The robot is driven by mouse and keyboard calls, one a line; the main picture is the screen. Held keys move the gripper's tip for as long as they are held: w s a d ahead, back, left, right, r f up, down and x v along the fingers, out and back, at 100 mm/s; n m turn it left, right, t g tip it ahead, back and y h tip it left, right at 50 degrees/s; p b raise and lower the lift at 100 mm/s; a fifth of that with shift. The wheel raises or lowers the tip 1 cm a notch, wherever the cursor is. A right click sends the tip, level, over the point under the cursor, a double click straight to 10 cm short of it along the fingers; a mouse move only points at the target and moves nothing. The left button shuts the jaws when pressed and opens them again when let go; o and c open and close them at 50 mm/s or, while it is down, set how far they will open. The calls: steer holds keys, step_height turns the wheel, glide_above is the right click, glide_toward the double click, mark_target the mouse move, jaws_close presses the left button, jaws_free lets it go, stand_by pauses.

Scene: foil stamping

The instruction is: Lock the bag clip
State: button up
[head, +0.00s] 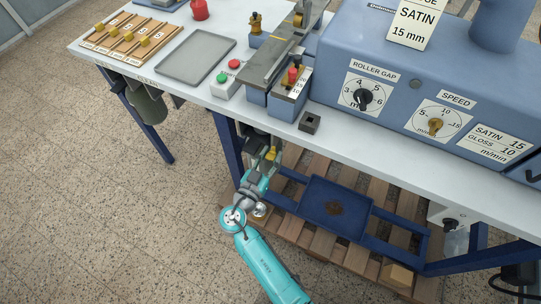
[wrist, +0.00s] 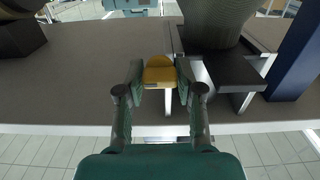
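A yellow lever (wrist: 160,73), which looks like the handle of the bag clip, is between the two fingers of my gripper (wrist: 161,82) in the wrist view. Both fingertips appear to meet its sides. In the head view, the yellow lever (head: 271,154) shows small under the table's front edge, at the tip of my gripper (head: 268,162). A dark grey, bag-like round body (wrist: 215,22) is just beyond and to the right of the lever in the wrist view. The rest of the clip is hidden, and I cannot tell whether it is locked.
The white table (head: 205,94) carries the blue machine (head: 410,80) and a grey tray (head: 196,56). A blue table leg (wrist: 300,55) stands at the right of the wrist view. A blue tray (head: 322,207) lies on the lower frame. The floor left of my arm is clear.

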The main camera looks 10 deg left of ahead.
jaws_close()
steer(key=shift+n, duration=0.3)
steer(key=n, duration=0.3)
steer(key=shift+a+n, duration=0.1)
steer(key=shift+n, duration=0.2)
steer(key=n, duration=0.3)
steer(key=shift+a+n, duration=0.1)
steer(key=shift+n, duration=0.3)
steer(key=n, duration=0.5)
steer(key=shift+f, duration=0.15)
steer(key=shift+a+f+n, duration=0.1)
steer(key=shift+n, duration=2.3)
